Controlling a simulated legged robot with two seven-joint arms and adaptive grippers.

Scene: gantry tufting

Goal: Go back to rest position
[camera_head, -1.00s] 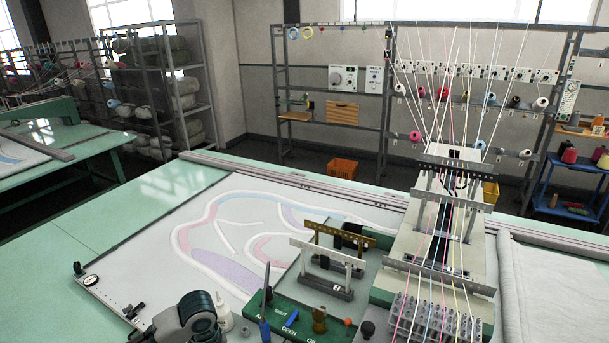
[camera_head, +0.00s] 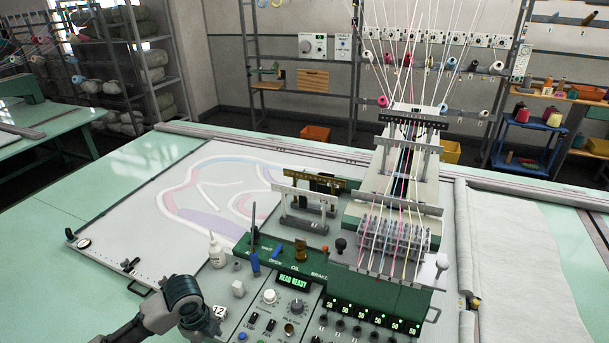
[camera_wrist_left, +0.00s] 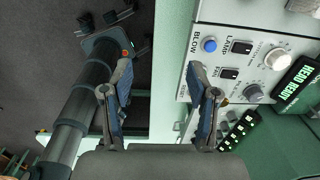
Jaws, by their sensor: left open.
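My left arm (camera_head: 170,310) comes in at the lower left of the head view, beside the control panel (camera_head: 262,328). Its gripper is hidden below the picture edge there. In the left wrist view my left gripper (camera_wrist_left: 158,95) is open, its two blue-padded fingers wide apart with nothing between them. It is over the panel's edge, with the LAMP and FAN switches (camera_wrist_left: 235,60) to its right. My right gripper is not in view.
The tufting head (camera_head: 395,225) with its many yarns stands right of the panel. A white bottle (camera_head: 216,250) and upright tools stand along the panel's back. The green table's left part (camera_head: 60,215) is clear.

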